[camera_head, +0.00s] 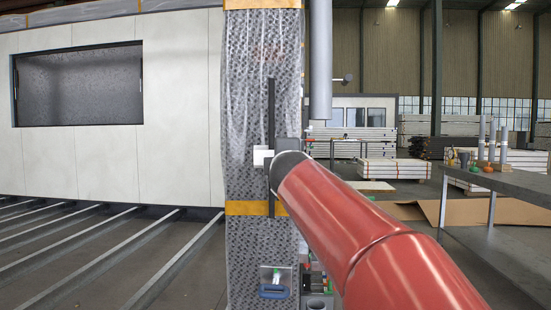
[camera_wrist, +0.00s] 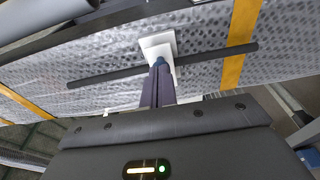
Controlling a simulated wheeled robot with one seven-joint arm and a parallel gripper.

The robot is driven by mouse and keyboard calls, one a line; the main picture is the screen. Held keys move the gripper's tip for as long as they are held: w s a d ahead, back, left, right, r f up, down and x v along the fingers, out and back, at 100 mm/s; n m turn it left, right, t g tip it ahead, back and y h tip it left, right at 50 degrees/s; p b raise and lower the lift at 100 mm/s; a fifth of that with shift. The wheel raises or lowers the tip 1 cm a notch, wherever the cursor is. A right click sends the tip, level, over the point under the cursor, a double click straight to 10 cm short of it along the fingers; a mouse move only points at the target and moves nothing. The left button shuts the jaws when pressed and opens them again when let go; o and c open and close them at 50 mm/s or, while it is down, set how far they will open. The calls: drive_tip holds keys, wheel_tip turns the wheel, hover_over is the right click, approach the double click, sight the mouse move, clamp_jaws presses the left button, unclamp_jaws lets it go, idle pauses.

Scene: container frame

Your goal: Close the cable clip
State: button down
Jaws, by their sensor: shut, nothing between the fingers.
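The white cable clip (camera_head: 262,157) sits on the plastic-wrapped column, at the black cable. It also shows in the wrist view (camera_wrist: 157,42), just beyond my fingertips. The black cable (camera_head: 271,110) runs upright along the column; in the wrist view (camera_wrist: 215,56) it crosses from left to right at the clip. My gripper (camera_wrist: 160,64) is shut and empty, its dark fingers pointing at the clip and overlapping its lower part in the picture. I cannot tell whether they touch, or whether the clip's lid is open or closed. My red arm hides part of the gripper in the head view.
The wrapped column (camera_head: 240,100) has orange bands (camera_head: 245,208). A wall panel with a dark window (camera_head: 78,85) stands at left above floor beams. A grey pipe (camera_head: 320,60) hangs right of the column. A workbench (camera_head: 515,185) stands at far right.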

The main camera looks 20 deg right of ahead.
drive_tip(key=shift+w+d, duration=0.1)
drive_tip(key=shift+d, duration=0.35)
idle(0.3)
